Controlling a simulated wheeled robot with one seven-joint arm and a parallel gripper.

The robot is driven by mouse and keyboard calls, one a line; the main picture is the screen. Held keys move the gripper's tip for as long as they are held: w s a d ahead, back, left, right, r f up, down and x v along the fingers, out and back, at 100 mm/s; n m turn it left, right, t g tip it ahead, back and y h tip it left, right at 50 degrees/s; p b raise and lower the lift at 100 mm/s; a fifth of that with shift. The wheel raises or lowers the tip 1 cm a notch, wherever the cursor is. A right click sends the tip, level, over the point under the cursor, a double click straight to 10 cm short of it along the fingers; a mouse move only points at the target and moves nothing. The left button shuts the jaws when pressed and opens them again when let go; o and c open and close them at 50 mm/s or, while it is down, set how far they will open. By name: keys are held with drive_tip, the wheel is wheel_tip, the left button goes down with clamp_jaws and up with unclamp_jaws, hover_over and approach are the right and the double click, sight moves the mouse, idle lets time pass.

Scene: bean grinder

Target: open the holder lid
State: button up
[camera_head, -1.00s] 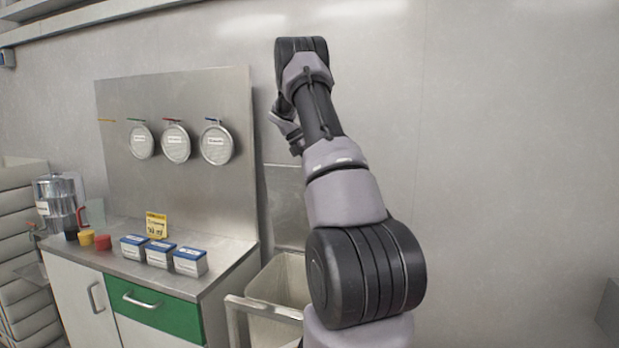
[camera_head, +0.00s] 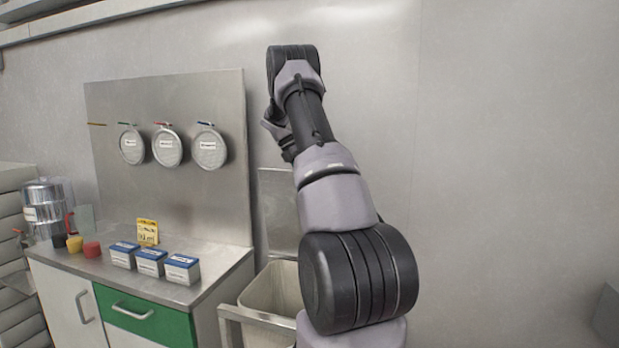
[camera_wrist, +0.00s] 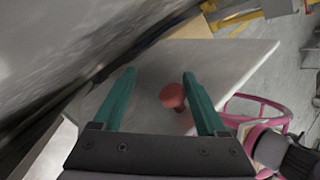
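In the wrist view my gripper (camera_wrist: 159,74) is open, with two green fingers spread apart. A red round knob (camera_wrist: 173,96) shows between the fingers, nearer the right one, and does not appear gripped. It is seen against a pale flat panel (camera_wrist: 225,62); I cannot tell whether this panel is the holder lid. In the head view my raised arm hides most of the gripper. Three round metal discs with labels (camera_head: 168,148) hang on the steel back panel, left of my arm. I cannot tell which thing is the holder.
A steel counter (camera_head: 215,276) carries blue-and-white boxes (camera_head: 152,262), red and yellow containers, a yellow sign (camera_head: 147,231) and a metal canister (camera_head: 43,208). An open bin (camera_head: 272,287) stands right of it. The wall area at right is clear. A pink wheel-like ring (camera_wrist: 262,100) shows in the wrist view.

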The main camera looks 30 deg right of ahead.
drive_tip(key=shift+d+r, duration=0.15)
drive_tip(key=shift+r, duration=0.05)
drive_tip(key=v, duration=1)
drive_tip(key=shift+a+r, duration=0.2)
drive_tip(key=shift+w, duration=0.15)
